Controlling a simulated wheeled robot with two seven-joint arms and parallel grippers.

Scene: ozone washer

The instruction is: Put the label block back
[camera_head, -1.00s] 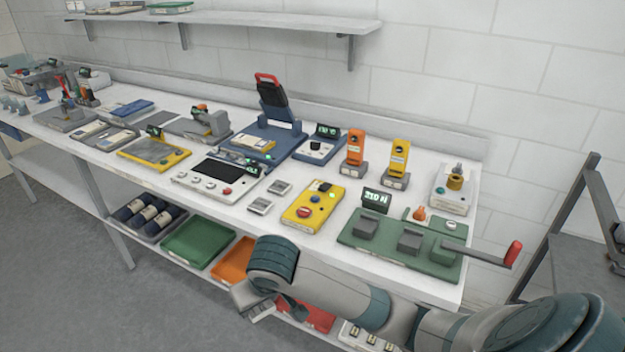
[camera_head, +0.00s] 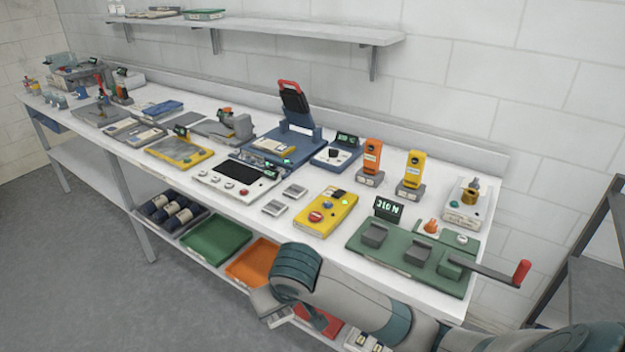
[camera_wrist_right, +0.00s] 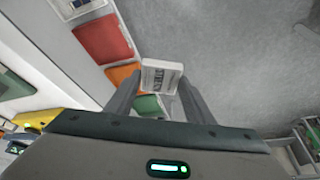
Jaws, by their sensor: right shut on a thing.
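The label block (camera_wrist_right: 162,77) is a small white block with dark print. It sits between the fingers of my right gripper (camera_wrist_right: 158,92) in the right wrist view, and the gripper is shut on it. In the head view, my right gripper (camera_head: 270,304) hangs in front of the bench's front edge, near the lower shelf's trays; the block (camera_head: 279,317) shows there only small at the fingertips. A white tray with several small dark-marked blocks (camera_head: 364,341) stands on the lower shelf, partly hidden by my arm. My left gripper is not in view.
An orange tray (camera_head: 252,262), a green tray (camera_head: 214,240) and a partly hidden red tray (camera_head: 327,326) stand on the lower shelf. The bench top (camera_head: 275,228) carries several devices. A green press with a red-tipped lever (camera_head: 522,272) is at right. Floor in front is clear.

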